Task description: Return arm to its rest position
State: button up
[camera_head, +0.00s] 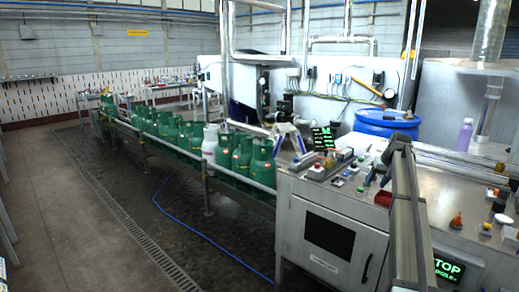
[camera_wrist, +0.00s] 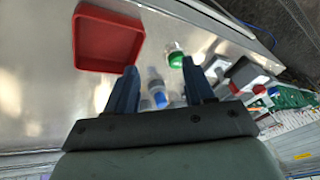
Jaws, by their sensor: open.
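My gripper (camera_wrist: 159,68) shows in the wrist view with two blue fingers spread apart. It is open, and nothing is clamped between the fingers. Beyond and between them, small clear pieces with blue parts (camera_wrist: 157,88) and a green-topped piece (camera_wrist: 176,59) are on a shiny metal surface (camera_wrist: 40,80). A red square tray (camera_wrist: 106,40) lies to the left of the fingers.
In the head view, green gas cylinders (camera_head: 168,131) and one white cylinder (camera_head: 210,142) line a conveyor. A metal workbench (camera_head: 345,200) at right carries buttons and small items. A blue drum (camera_head: 388,122) stands behind it. The floor (camera_head: 60,215) at left is clear.

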jog(key=w+a+f+n+y, duration=0.1)
jog(key=a+f, duration=0.4)
jog(key=a, duration=0.3)
jog(key=w+a+f+n, duration=0.1)
jog(key=a+f, duration=0.4)
jog(key=a, duration=0.4)
jog(key=s+a+f+g, duration=0.1)
jog(key=s+a+f, duration=0.2)
jog(key=s+f, duration=0.5)
jog(key=s+a+f+g, duration=0.1)
jog(key=s+a+f, duration=0.25)
jog(key=f, duration=0.85)
jog(key=s+a+f+g, duration=0.25)
jog(key=s+f, duration=0.35)
jog(key=f, duration=0.4)
jog(key=s+a+f+g+h, duration=0.1)
jog(key=s+a+f, duration=0.2)
jog(key=s+f, duration=0.7)
jog(key=s+a+f+g, duration=0.2)
jog(key=s+a+f, duration=0.3)
jog(key=s, duration=0.9)
jog(key=s+f+g, duration=0.1)
jog(key=s+f, duration=0.2)
jog(key=s, duration=1.1)
jog(key=s+f+g+h, duration=0.1)
jog(key=s+f+g, duration=0.1)
jog(key=s, duration=1.2)
jog(key=shift+s+a+f+h, duration=0.15)
jog(key=shift+a+f+h, duration=0.2)
jog(key=shift+f, duration=0.25)
